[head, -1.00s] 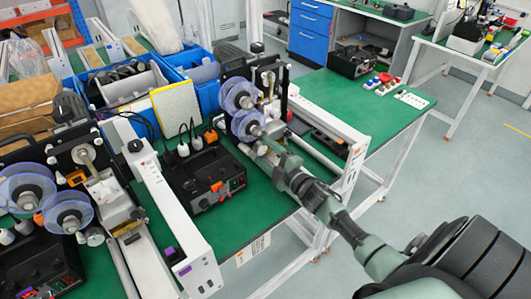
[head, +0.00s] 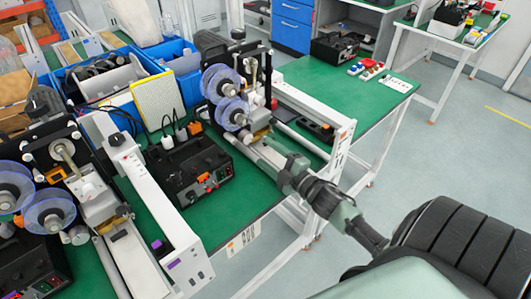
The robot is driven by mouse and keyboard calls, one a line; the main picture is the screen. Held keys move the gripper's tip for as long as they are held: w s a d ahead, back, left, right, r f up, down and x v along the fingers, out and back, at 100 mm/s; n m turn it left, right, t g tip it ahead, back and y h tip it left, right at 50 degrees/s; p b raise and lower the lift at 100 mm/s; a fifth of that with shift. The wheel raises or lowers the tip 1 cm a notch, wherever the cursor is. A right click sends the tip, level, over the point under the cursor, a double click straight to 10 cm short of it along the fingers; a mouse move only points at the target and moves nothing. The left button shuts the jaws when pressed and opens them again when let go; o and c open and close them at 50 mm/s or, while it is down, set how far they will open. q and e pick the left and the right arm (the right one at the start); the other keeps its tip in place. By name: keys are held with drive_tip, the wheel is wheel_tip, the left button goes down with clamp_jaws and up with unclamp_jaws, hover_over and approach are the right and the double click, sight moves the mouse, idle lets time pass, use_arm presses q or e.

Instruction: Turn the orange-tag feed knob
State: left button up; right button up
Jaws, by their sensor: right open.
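The coder machine (head: 252,88) with two clear-purple reels stands in the middle of the green table. An orange tag (head: 326,126) shows on the black part by its white rail. Small round parts sit low on this machine near the reels, but I cannot tell which is the feed knob; it may be hidden behind my gripper. My right gripper (head: 262,148) is open, just in front of the machine's lower part, reaching in from the lower right. I cannot tell whether it touches anything. My left gripper is not in view.
A black control box (head: 190,168) with an orange switch stands left of my right gripper. A second coder (head: 85,185) with a purple-tagged white rail (head: 150,195) is at left. Blue bins (head: 180,62) stand behind.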

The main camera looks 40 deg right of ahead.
sight(248, 140)
idle(0.3)
drive_tip(key=n+b, duration=0.1)
drive_tip(key=n, duration=0.1)
drive_tip(key=f+n+b, duration=0.1)
drive_tip(key=n+b, duration=0.1)
drive_tip(key=shift+w+a+f, duration=0.1)
drive_tip(key=shift+f, duration=0.05)
drive_tip(key=n+b, duration=0.3)
drive_tip(key=n, duration=0.3)
drive_tip(key=shift+w+b, duration=0.15)
drive_tip(key=shift+b, duration=0.15)
drive_tip(key=n, duration=0.2)
drive_tip(key=shift+a+r+n+b, duration=0.1)
drive_tip(key=shift+r+n+b, duration=0.2)
drive_tip(key=shift+b, duration=0.05)
drive_tip(key=shift+n, duration=0.4)
drive_tip(key=w, duration=0.2)
drive_tip(key=w+p, duration=0.1)
drive_tip(key=w, duration=0.4)
drive_tip(key=shift+w+a+r+p, duration=0.3)
drive_tip(key=shift+w+r+p, duration=0.05)
drive_tip(key=shift+w+p, duration=0.05)
